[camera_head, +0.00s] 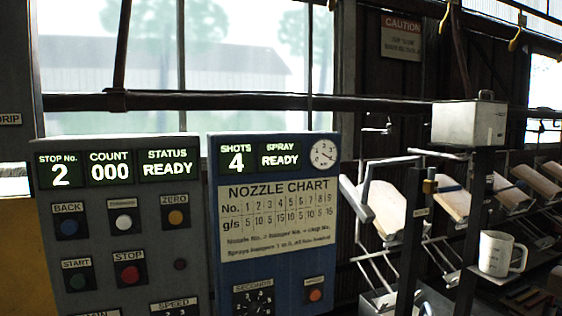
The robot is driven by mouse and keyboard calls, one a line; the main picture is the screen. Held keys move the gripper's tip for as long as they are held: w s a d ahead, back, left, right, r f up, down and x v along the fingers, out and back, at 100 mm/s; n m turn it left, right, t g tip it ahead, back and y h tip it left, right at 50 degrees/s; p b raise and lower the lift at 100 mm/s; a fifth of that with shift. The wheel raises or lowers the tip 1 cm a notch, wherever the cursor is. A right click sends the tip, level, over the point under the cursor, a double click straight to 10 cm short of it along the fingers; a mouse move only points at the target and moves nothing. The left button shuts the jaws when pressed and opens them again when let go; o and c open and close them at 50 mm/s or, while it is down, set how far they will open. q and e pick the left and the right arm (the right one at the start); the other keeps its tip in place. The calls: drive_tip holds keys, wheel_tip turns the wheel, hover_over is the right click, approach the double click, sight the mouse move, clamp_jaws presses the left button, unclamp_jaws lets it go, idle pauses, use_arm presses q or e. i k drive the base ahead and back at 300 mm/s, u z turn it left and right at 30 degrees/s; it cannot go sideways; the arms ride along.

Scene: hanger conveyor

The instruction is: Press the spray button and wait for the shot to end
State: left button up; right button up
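The blue spray panel (215,285) stands in the middle of the head view. Near its lower right is an orange button (315,294) under a small label too blurred to read surely; it looks like the spray button. The panel's display (259,157) reads SHOTS 4 and SPRAY READY. A round dial gauge (323,154) sits right of it. A seconds knob (255,300) is at the lower left, cut by the frame edge. Neither of my grippers is in view.
A grey panel (98,250) on the left reads STOP No. 2, COUNT 000, STATUS READY. It has several buttons, including a red stop button (130,273). At right are hangers with pale boards (388,208), a metal box (468,124) and a white mug (497,254).

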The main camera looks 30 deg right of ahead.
sight(314, 294)
drive_tip(key=k, duration=1.3)
drive_tip(key=z, duration=0.7)
drive_tip(key=i, duration=1.65)
drive_tip(key=u, duration=0.3)
